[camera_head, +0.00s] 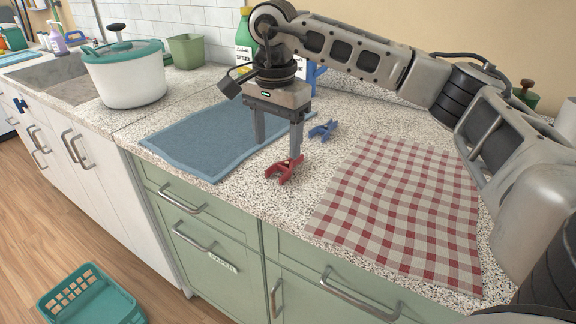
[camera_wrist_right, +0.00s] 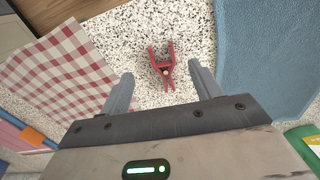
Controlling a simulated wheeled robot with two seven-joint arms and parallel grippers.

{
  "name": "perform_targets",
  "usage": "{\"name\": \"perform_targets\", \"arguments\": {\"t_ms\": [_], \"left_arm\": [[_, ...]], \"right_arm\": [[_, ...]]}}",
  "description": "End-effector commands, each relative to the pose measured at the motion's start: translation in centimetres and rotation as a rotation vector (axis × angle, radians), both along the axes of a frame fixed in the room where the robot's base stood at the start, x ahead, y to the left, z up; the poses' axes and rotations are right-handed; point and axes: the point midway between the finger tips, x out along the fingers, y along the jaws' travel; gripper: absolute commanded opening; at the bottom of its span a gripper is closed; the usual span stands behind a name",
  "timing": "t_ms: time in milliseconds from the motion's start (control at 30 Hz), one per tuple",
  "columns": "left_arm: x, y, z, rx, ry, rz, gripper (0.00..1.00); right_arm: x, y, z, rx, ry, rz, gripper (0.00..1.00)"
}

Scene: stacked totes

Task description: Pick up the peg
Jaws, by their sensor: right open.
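A red peg (camera_head: 284,171) lies on the speckled counter near its front edge. It also shows in the right wrist view (camera_wrist_right: 161,66), between and just ahead of the fingers. A blue peg (camera_head: 324,130) lies farther back on the counter. My right gripper (camera_head: 277,148) is open, pointing down, with one finger close to the red peg in the head view. In the right wrist view the open right gripper (camera_wrist_right: 160,72) holds nothing between its fingers. Whether a finger touches the red peg cannot be told. My left gripper is not in view.
A blue mat (camera_head: 185,145) lies left of the red peg, and a red checkered cloth (camera_head: 400,210) lies right. A white pot (camera_head: 130,85) with a teal lid stands at left. A green bottle (camera_head: 244,42) stands behind my gripper. A teal basket (camera_head: 92,300) is on the floor.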

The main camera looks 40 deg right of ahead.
Motion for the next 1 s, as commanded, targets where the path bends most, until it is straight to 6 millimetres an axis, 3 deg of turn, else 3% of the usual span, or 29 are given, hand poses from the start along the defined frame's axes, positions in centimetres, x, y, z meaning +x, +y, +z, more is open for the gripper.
{"name": "perform_targets", "arguments": {"t_ms": [267, 533, 833, 867, 1000], "left_arm": [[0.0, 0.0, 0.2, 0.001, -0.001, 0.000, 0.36], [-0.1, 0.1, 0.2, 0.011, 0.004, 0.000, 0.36], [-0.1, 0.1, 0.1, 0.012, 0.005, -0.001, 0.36], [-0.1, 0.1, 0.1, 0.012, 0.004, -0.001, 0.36], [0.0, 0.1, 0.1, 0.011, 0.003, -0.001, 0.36]], "right_arm": [[0.0, -0.1, -2.2, 0.000, 0.001, 0.000, 0.64], [0.2, -0.1, -6.0, 0.000, 0.001, 0.001, 0.64], [0.2, -0.1, -6.5, 0.001, -0.002, 0.000, 0.64], [0.2, -0.1, -6.5, 0.001, -0.002, 0.000, 0.58], [0.2, -0.1, -6.5, 0.001, -0.002, 0.000, 0.19]]}}
